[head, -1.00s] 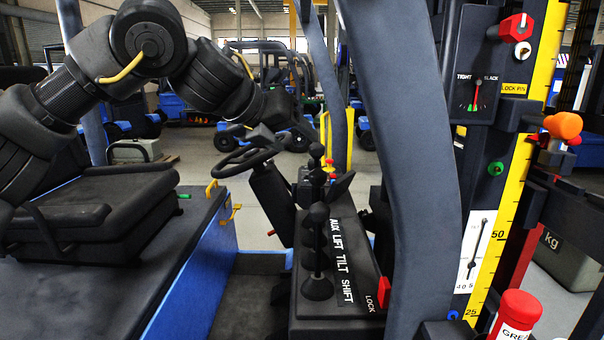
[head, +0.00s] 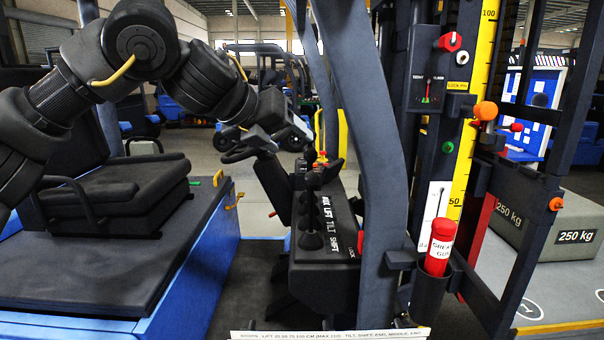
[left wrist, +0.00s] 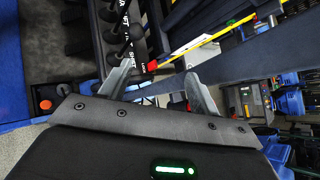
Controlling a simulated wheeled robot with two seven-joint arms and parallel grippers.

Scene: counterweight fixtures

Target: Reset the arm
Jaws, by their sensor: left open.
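My left arm (head: 150,60) comes in from the left in the head view, bent over the black seat. My left gripper (head: 262,138) hangs in the air near the steering wheel (head: 236,152), above and left of the lever console. In the left wrist view the two fingers of this gripper (left wrist: 160,80) stand apart with nothing between them. The black levers (head: 310,215), marked AUX, LIFT, TILT and SHIFT, stand on the console and also show at the top of the left wrist view (left wrist: 122,48). My right gripper is not in view.
A dark curved post (head: 375,170) rises right of the console. Beyond it stand a yellow scale (head: 472,150), a gauge panel (head: 432,85), a red cylinder (head: 440,245) in a holder and 250 kg weights (head: 570,225). The black seat (head: 115,195) lies below my arm.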

